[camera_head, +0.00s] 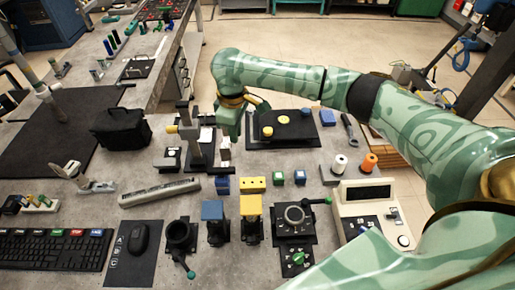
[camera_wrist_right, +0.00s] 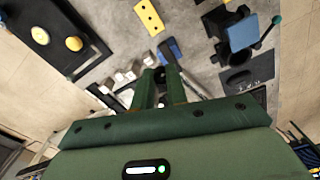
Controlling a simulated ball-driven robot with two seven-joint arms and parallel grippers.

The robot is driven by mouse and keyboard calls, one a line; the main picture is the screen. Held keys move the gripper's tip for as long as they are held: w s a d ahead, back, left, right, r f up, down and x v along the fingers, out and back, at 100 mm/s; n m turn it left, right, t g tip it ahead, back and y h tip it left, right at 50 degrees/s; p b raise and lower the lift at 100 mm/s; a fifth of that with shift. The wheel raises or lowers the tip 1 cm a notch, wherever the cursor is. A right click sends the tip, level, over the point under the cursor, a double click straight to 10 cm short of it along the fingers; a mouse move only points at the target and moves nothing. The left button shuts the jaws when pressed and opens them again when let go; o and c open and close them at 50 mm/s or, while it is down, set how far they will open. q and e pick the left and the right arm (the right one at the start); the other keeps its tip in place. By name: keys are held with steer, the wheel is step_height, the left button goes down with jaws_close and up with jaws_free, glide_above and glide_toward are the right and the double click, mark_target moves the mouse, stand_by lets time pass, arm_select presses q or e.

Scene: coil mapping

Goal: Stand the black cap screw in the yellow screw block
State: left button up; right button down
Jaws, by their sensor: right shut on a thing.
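The yellow screw block (camera_head: 254,184), with dark holes in its top, lies on the grey bench near the middle of the head view. It also shows at the top of the right wrist view (camera_wrist_right: 149,17), apart from my right gripper. My right gripper (camera_head: 230,136) points down behind and left of the block. In the right wrist view its fingers (camera_wrist_right: 160,80) are shut on a small dark thing, seemingly the black cap screw (camera_wrist_right: 159,72); the fingers hide most of it. My left gripper is out of view.
Blue- and yellow-topped fixtures stand in front. A black plate with yellow discs (camera_head: 283,130) lies behind. Dark stands are close left of my gripper.

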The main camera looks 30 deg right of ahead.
step_height(320, 180, down, 5)
steer(key=d+n+p, duration=0.2)
steer(key=n, duration=0.3)
steer(key=n+b, duration=0.4)
steer(key=n, duration=0.2)
glide_above(254, 182)
step_height(254, 182, down, 14)
steer(key=shift+w+a+r, duration=0.1)
steer(key=shift+a+r, duration=0.05)
steer(key=shift+r, duration=0.25)
steer(key=shift+p, duration=0.55)
steer(key=shift+f, duration=0.1)
steer(key=shift+f+b, duration=0.9)
steer(key=shift+f, duration=0.2)
steer(key=shift+f+b, duration=0.95)
steer(key=shift+f, duration=0.35)
